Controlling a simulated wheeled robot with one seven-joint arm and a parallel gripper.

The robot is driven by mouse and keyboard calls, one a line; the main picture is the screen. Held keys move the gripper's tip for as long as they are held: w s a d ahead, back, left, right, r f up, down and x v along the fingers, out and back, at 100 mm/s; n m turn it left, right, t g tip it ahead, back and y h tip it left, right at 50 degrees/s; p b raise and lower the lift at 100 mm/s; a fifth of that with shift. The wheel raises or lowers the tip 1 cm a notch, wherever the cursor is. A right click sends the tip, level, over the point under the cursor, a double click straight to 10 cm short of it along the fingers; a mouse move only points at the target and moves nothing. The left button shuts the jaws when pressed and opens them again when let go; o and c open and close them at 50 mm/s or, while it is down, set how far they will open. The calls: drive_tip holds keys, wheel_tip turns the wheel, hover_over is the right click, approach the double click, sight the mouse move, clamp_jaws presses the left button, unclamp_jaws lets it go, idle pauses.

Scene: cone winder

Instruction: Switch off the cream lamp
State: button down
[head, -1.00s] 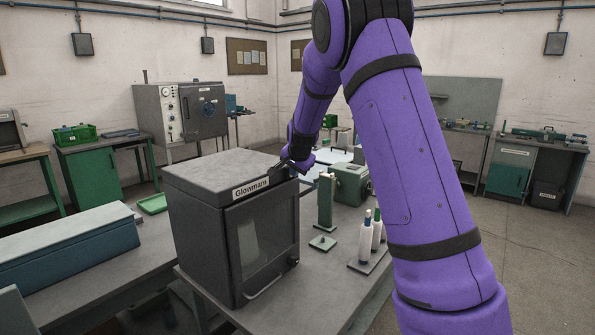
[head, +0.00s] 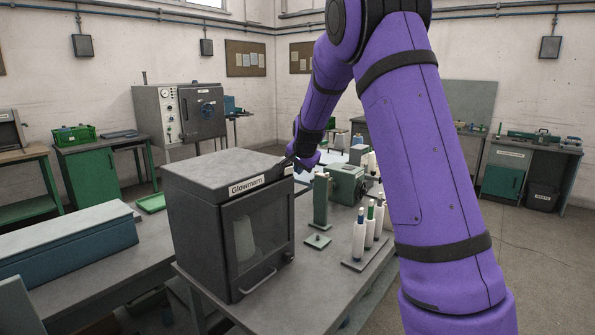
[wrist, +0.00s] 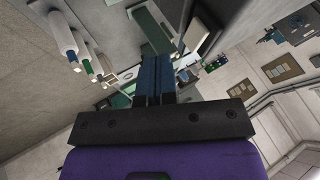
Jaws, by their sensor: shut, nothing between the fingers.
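I cannot make out a cream lamp for sure in either view. The dark grey cabinet labelled Glowmarn (head: 205,225) stands on the near table, with a pale rounded shape (head: 245,232) dimly seen behind its door window. My gripper (head: 287,163) is at the cabinet's top right edge in the head view; I cannot tell whether it touches. In the wrist view my gripper (wrist: 155,62) has its two dark fingers together with nothing between them. My own arm covers part of the area behind the table.
Right of the cabinet stand a green post (head: 321,203), a green machine box (head: 346,184) and white bottles on a tray (head: 359,235). A blue-grey long box (head: 70,243) lies on the left bench. The floor (head: 510,245) at right is open.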

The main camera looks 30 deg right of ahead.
drive_tip(key=v, duration=0.8)
drive_tip(key=shift+s, duration=0.15)
drive_tip(key=s+a+r+n+y, duration=0.1)
drive_tip(key=s+a+r+n, duration=0.15)
drive_tip(key=s, duration=0.35)
drive_tip(key=s+a+r+n+y, duration=0.1)
drive_tip(key=s+a+r+n, duration=0.1)
drive_tip(key=s+a, duration=0.35)
drive_tip(key=s+a+r+n+y, duration=0.1)
drive_tip(key=s+a+r+n, duration=0.1)
drive_tip(key=s, duration=0.6)
drive_tip(key=s+a+f+n+g, duration=0.1)
drive_tip(key=s+a+n, duration=0.2)
drive_tip(key=s, duration=0.7)
drive_tip(key=s+a+f+n, duration=0.2)
drive_tip(key=s+a+n, duration=0.1)
drive_tip(key=s, duration=0.7)
drive_tip(key=shift+g, duration=0.4)
drive_tip(key=shift+a+f+n, duration=0.1)
drive_tip(key=shift+f+n, duration=0.05)
drive_tip(key=shift+n, duration=0.1)
